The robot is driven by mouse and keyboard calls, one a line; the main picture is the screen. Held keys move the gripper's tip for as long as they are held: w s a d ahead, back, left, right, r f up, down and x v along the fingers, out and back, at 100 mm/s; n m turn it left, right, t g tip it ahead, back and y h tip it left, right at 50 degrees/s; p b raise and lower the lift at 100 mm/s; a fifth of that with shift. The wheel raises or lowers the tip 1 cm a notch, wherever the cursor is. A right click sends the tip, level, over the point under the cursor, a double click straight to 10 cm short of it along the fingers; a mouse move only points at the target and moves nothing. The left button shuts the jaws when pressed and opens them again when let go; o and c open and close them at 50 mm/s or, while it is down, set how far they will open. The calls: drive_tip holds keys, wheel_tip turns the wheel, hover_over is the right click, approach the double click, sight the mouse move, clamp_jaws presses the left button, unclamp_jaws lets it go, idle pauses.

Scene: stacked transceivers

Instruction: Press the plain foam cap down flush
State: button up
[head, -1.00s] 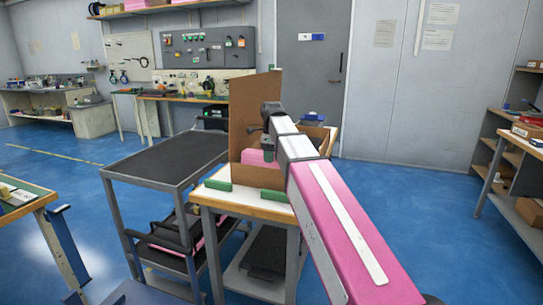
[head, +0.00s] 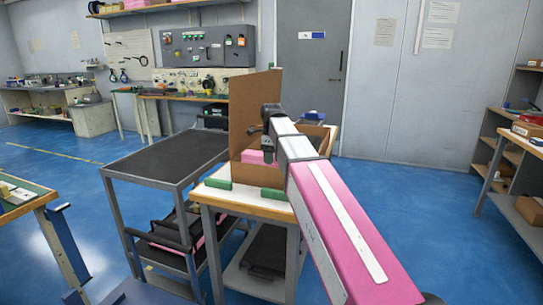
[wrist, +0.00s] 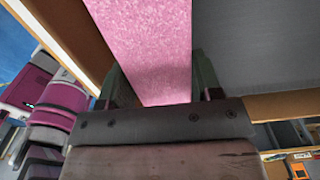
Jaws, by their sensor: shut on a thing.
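A pink foam piece (wrist: 145,45), seemingly the plain foam cap, lies between the two fingers of my gripper (wrist: 158,82) in the wrist view; the gripper is shut on it. In the head view, pink foam (head: 252,157) shows inside a cardboard box (head: 248,105) with a tall raised side, on a small bench. My gripper (head: 268,152) is down at the box there, mostly hidden by my arm. The foam's far edge and underside are hidden, so I cannot tell whether it sits flush.
The bench (head: 208,196) has a pale top with green blocks (head: 217,184) at its front edge. A dark-topped cart (head: 168,158) stands close on the left. Shelves (head: 515,150) stand at the right. Blue floor is open between them.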

drive_tip(key=shift+f, duration=1.25)
drive_tip(key=o, duration=1)
drive_tip(key=shift+r, duration=0.1)
drive_tip(key=shift+r, duration=4.4)
